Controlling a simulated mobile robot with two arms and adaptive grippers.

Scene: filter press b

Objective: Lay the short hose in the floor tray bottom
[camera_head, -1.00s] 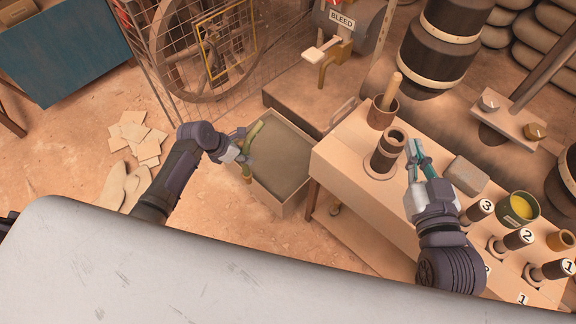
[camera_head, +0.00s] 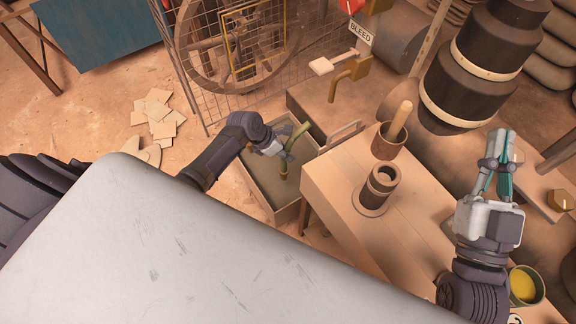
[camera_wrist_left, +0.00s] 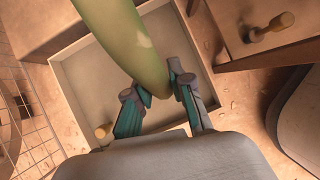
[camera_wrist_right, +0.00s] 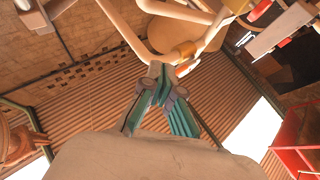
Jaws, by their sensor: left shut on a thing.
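The short hose (camera_head: 290,147) is green and curved, with a brownish lower end. My left gripper (camera_head: 277,150) is shut on it and holds it over the floor tray (camera_head: 264,182), a shallow open box with a grey-brown bottom. In the left wrist view the hose (camera_wrist_left: 122,42) passes between the fingertips (camera_wrist_left: 160,88), with the tray bottom (camera_wrist_left: 92,82) behind it. I cannot tell whether the hose's lower end touches the bottom. My right gripper (camera_head: 499,152) is raised beyond the right side of the workbench; its fingertips (camera_wrist_right: 160,80) meet, with nothing seen between them.
The wooden bench (camera_head: 335,190) stands right of the tray, with a brown cup (camera_head: 387,143) and a dark sleeve (camera_head: 378,186). A wire guard (camera_head: 205,75) and a BLEED valve (camera_head: 350,68) are behind. Paper sheets (camera_head: 160,112) lie on the floor at left.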

